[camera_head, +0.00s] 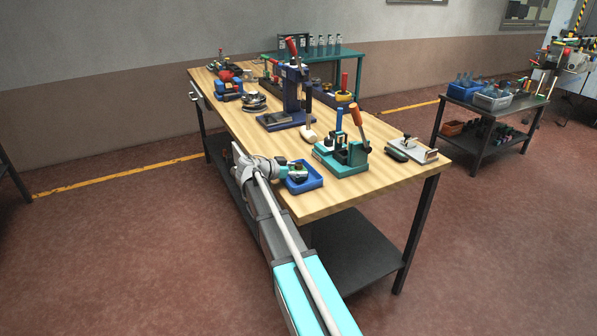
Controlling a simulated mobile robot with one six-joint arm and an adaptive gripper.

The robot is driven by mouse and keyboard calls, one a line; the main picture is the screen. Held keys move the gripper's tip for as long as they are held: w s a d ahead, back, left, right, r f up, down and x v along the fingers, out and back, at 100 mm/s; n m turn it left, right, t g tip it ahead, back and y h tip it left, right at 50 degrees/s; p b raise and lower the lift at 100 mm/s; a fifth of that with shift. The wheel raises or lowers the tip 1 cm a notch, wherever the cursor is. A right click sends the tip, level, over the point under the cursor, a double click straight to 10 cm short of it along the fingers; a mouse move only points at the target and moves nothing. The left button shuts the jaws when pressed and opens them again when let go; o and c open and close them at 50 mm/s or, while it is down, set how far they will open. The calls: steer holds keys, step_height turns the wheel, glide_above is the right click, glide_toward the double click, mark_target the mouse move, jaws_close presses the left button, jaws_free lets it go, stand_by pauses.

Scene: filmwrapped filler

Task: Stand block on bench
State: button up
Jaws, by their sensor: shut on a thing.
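The wooden-topped bench (330,205) runs from the front right to the back left. My gripper (297,171) is at its near left edge, over a small blue tray (315,184). It is shut on a small block, mostly hidden by the fingers. The block's exact shape and tilt are too small to tell, and I cannot tell whether it touches the tray.
A green toggle press (343,157) stands just right of the tray. A blue arbor press (293,95), a mallet (308,134) and a grey plate fixture (412,150) are on the bench. Bare wood shows along the front edge. A dark cart (490,110) stands right.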

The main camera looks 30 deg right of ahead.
steer(key=shift+f, duration=0.2)
steer(key=o, duration=1.3)
steer(key=shift+c, duration=0.2)
steer(key=shift+a, duration=0.1)
steer(key=p+v, duration=0.4)
steer(key=v, duration=0.9)
steer(key=shift+a+r, duration=0.2)
steer(key=shift+a, duration=0.1)
steer(key=shift+s, duration=0.1)
